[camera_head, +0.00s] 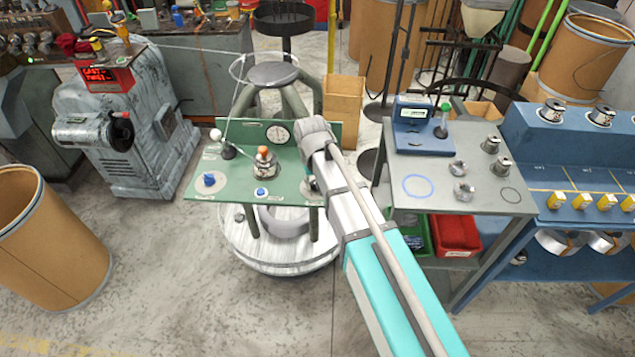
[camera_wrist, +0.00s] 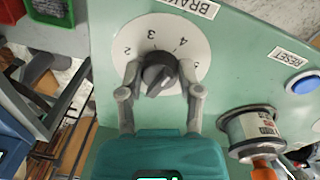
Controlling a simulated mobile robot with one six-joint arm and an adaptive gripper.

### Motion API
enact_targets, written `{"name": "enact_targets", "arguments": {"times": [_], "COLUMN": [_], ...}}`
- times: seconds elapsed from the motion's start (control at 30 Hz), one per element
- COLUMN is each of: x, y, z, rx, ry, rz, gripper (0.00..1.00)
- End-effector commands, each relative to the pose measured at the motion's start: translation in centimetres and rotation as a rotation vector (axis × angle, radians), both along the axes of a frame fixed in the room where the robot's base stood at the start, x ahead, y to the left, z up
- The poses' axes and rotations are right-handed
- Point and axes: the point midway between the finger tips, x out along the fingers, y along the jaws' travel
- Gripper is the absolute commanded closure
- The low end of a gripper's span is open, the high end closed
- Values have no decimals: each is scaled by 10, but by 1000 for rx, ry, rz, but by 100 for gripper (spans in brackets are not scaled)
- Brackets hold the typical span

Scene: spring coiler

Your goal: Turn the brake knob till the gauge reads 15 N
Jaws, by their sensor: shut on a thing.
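The dark brake knob (camera_wrist: 158,74) sits on a white round dial plate (camera_wrist: 196,47) with numbers around it, under a BRAKE label (camera_wrist: 190,5) in the wrist view. My gripper (camera_wrist: 163,80) is shut on the knob, one finger on each side. The knob's exact setting is hard to read. In the head view my gripper reaches the right end of the green panel (camera_head: 228,186), and my arm hides most of the knob. A round white gauge (camera_head: 277,134) stands on the panel's upright back plate; its reading is too small to tell.
Left of my arm, the panel bears an orange-topped spool (camera_head: 265,162), a blue reset button (camera_head: 261,192) and a blue knob (camera_head: 209,179). The spool stands close to my gripper in the wrist view (camera_wrist: 250,132). A grey table (camera_head: 480,190) stands to the right.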

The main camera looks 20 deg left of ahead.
Motion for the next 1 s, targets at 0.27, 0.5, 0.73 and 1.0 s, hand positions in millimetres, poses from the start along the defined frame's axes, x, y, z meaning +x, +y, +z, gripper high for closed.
{"name": "enact_targets", "arguments": {"times": [0.27,0.5,0.73,1.0], "x": [4,4,4,2], "y": [2,2,2,2], "z": [1,1,1,0], "rx": [2,2,1,0], "ry": [-9,-8,-9,-4], "rz": [-91,-100,-99,-97], "gripper": [100,100,46,19]}}
